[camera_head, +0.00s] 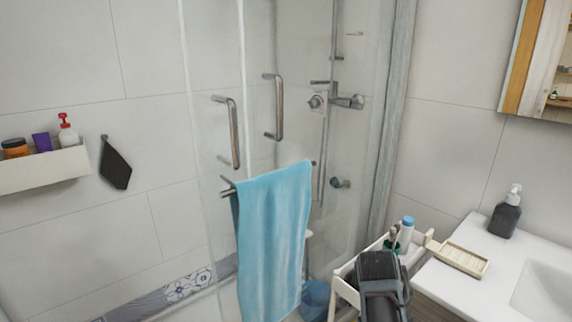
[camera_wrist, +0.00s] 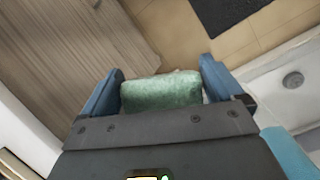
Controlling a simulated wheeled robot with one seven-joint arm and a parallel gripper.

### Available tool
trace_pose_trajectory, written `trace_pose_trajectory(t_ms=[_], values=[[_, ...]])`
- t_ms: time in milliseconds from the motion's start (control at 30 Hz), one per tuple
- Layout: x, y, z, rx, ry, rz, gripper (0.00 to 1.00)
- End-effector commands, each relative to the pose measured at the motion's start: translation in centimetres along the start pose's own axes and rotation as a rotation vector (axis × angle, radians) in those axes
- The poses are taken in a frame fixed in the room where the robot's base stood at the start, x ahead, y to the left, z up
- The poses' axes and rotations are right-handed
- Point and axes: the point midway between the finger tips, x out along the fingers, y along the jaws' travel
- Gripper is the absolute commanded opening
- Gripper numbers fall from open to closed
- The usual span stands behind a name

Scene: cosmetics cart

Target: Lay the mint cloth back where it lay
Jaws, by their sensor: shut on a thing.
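The mint cloth (camera_wrist: 160,93) is a folded or bunched green bundle between the two blue fingers of my gripper (camera_wrist: 160,72) in the wrist view. The fingers press on it from both sides, and it is held above the floor. In the head view my dark arm stands at the bottom over the cream cart (camera_head: 346,291). There my fingers and the cloth are hidden or out of view.
A blue-capped bottle (camera_head: 406,234) and a dark green one (camera_head: 391,238) stand in the cart. A slatted soap dish (camera_head: 461,259) and dark dispenser (camera_head: 505,213) are on the white counter. A blue towel (camera_head: 272,235) hangs on the shower door. The wrist view shows tan floor (camera_wrist: 235,42).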

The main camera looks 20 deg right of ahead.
Motion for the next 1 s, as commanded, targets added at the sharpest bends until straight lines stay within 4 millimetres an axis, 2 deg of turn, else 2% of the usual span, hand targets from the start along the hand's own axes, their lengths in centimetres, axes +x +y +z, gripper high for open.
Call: trace_pose_trajectory(t_ms=[33,200,467,900,1000], values=[[0.4,-1.5,-0.2,-0.019,0.0,0.007,0.7],[1.6,-5.8,-1.1,-0.057,0.007,0.016,0.7],[3.0,-10.9,-2.0,-0.104,0.015,0.029,0.7],[2.8,-10.7,-2.0,-0.1,0.017,0.026,0.7],[4.0,-10.7,-2.3,-0.099,0.016,0.027,0.7]])
